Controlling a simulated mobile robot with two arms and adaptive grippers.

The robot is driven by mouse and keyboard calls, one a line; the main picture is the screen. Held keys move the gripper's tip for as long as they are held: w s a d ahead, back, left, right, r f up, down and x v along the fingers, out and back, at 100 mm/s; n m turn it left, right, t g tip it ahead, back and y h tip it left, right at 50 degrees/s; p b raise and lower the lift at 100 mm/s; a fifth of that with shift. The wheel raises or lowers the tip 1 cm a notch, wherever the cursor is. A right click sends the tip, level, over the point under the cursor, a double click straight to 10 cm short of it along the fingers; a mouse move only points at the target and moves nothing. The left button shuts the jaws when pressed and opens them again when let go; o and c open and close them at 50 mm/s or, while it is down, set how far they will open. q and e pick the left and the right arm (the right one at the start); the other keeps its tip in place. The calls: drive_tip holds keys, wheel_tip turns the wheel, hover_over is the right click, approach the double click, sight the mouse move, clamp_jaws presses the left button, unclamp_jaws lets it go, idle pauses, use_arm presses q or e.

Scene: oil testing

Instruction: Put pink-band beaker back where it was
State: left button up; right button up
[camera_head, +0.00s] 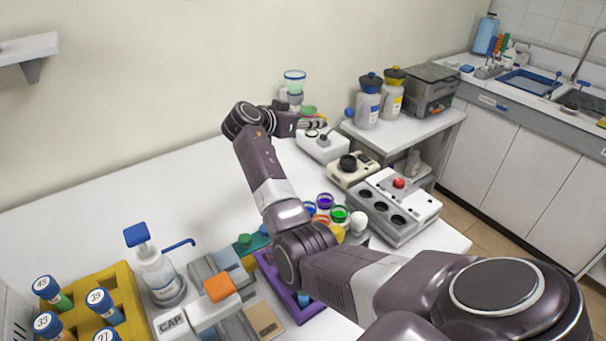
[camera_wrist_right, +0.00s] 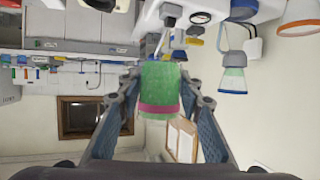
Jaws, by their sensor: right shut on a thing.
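The pink-band beaker (camera_wrist_right: 158,88) holds green contents and sits between the fingers of my right gripper (camera_wrist_right: 160,98) in the right wrist view. That view looks upside down. In the head view my right gripper (camera_head: 312,123) is at the back of the white table, near the wall, shut on the beaker. Only a bit of green of the beaker (camera_head: 309,110) shows there; its pink band is hidden. I cannot tell whether the beaker touches any surface. My left gripper is not in view.
A blue-rimmed beaker (camera_head: 294,75) is just behind my right gripper; a white device (camera_head: 322,146) stands in front of it. A beige device (camera_head: 352,168) and a grey panel with a red button (camera_head: 394,205) are further right. The table's back left is clear.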

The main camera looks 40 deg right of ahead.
drive_tip(key=p, duration=0.2)
hover_over(308, 180)
wheel_tip(308, 180, down, 7)
wheel_tip(308, 180, down, 8)
drive_tip(key=shift+w, duration=0.15)
drive_tip(key=shift+f+b, duration=0.6)
drive_tip(key=shift+f, duration=1.45)
drive_tip(key=o, duration=1.2)
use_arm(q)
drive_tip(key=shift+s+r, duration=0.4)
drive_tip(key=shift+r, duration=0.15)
use_arm(e)
drive_tip(key=shift+a+r, duration=0.1)
drive_tip(key=shift+a, duration=0.05)
drive_tip(key=shift+a+r+p, duration=0.25)
drive_tip(key=shift+a+p, duration=0.05)
drive_tip(key=shift+a, duration=0.3)
drive_tip(key=v, duration=1)
drive_tip(key=shift+s+a+r, duration=0.1)
drive_tip(key=shift+s+a, duration=0.15)
